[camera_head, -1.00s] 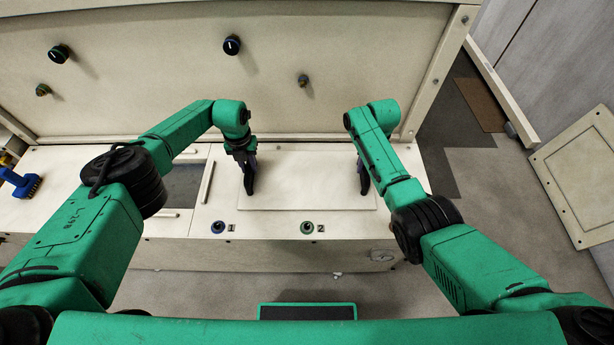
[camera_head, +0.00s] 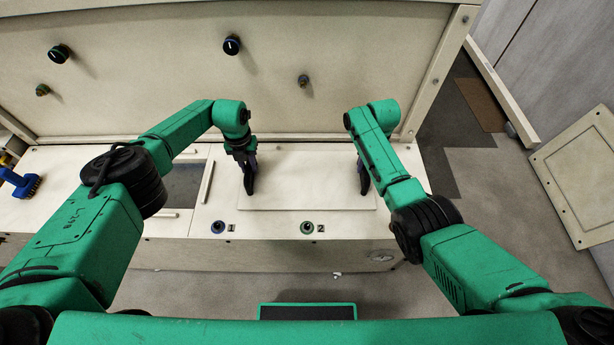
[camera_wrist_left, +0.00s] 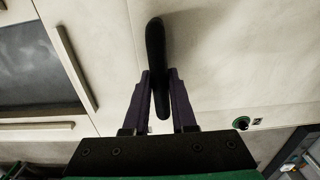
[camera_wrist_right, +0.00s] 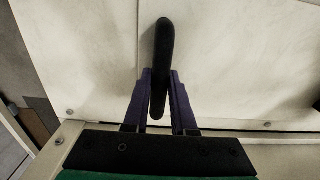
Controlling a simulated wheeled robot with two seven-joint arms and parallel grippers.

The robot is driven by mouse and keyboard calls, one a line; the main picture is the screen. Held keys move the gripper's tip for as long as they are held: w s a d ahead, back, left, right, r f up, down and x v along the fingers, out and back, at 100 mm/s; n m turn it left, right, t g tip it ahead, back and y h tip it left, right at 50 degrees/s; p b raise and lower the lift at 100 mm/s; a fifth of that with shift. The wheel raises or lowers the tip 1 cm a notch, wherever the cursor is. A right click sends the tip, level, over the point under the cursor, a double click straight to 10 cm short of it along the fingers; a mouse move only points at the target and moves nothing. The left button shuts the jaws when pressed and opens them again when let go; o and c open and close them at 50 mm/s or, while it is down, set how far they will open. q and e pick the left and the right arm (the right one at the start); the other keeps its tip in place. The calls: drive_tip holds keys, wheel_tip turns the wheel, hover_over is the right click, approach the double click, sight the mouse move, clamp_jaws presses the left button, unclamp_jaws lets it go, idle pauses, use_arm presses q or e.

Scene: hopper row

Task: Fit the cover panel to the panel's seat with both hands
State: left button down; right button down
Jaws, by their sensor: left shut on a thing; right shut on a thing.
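The cover panel (camera_head: 307,180) is a flat cream sheet on the bench top, between my two grippers in the head view. It has a dark upright handle near each side. My left gripper (camera_head: 250,182) is shut on the left handle, which shows between its fingers in the left wrist view (camera_wrist_left: 155,60). My right gripper (camera_head: 364,182) is shut on the right handle, seen in the right wrist view (camera_wrist_right: 162,60). The panel's seat is hidden under the panel. I cannot tell whether the panel lies flush or slightly above it.
An open dark hopper (camera_head: 183,188) with pale strips at its edges lies left of the panel. Knobs marked 1 (camera_head: 218,227) and 2 (camera_head: 306,227) sit along the front edge. A tall cream wall (camera_head: 180,80) stands behind. A blue brush (camera_head: 20,183) lies far left.

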use_arm(q)
drive_tip(key=shift+w+r, duration=0.1)
drive_tip(key=shift+r, duration=0.1)
use_arm(e)
drive_tip(key=shift+w+r, duration=0.15)
drive_tip(key=shift+r, duration=0.05)
